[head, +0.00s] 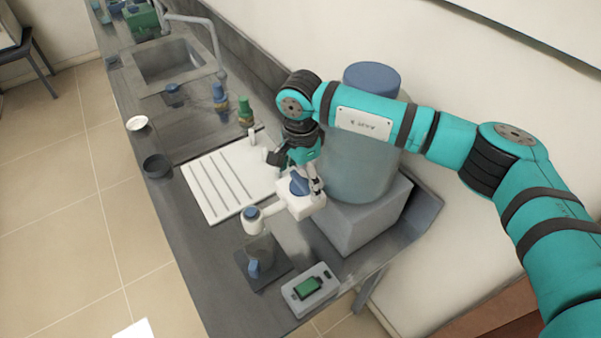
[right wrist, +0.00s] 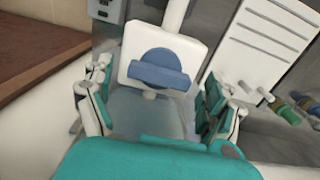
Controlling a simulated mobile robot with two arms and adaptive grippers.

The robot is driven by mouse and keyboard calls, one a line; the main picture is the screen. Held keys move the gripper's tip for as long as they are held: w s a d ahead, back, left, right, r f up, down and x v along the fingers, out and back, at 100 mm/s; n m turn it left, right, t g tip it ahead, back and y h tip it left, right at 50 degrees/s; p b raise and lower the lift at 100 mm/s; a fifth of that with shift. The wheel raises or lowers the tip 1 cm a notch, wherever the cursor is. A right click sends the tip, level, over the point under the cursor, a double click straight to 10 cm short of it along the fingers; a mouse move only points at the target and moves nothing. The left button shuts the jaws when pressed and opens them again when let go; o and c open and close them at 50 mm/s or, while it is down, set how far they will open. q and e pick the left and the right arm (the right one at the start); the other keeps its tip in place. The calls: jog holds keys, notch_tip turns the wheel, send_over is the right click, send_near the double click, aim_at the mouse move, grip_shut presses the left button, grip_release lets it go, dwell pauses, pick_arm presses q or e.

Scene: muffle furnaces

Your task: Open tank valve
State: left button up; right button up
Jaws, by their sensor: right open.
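The tank (head: 358,165) is a translucent blue-grey cylinder with a blue cap, standing on a grey block on the counter. Its valve is a white block with a blue knob (head: 299,184) on the front and a white spout. In the right wrist view the knob (right wrist: 158,68) is a blue disc with a raised bar lying about level across it. My right gripper (head: 316,187) is at the valve, partly over the knob. In the right wrist view its open fingers (right wrist: 155,100) stand on either side of the knob, apart from it. My left gripper is not in view.
A beaker (head: 259,252) stands under the spout on a dark plate. A white drying rack (head: 215,188), small bottles (head: 245,110) and a sink (head: 170,62) lie farther along.

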jog(key=c, duration=1.2)
jog(key=shift+f+b, duration=0.15)
jog(key=shift+b, duration=0.4)
jog(key=m+b, duration=1.1)
jog(key=b, duration=0.3)
jog(key=m+b, duration=0.3)
jog(key=shift+m, duration=0.3)
jog(key=shift+r+m+b, duration=0.2)
jog(key=shift+m+b, duration=0.85)
jog(key=shift+m, duration=0.65)
jog(key=o, duration=1.2)
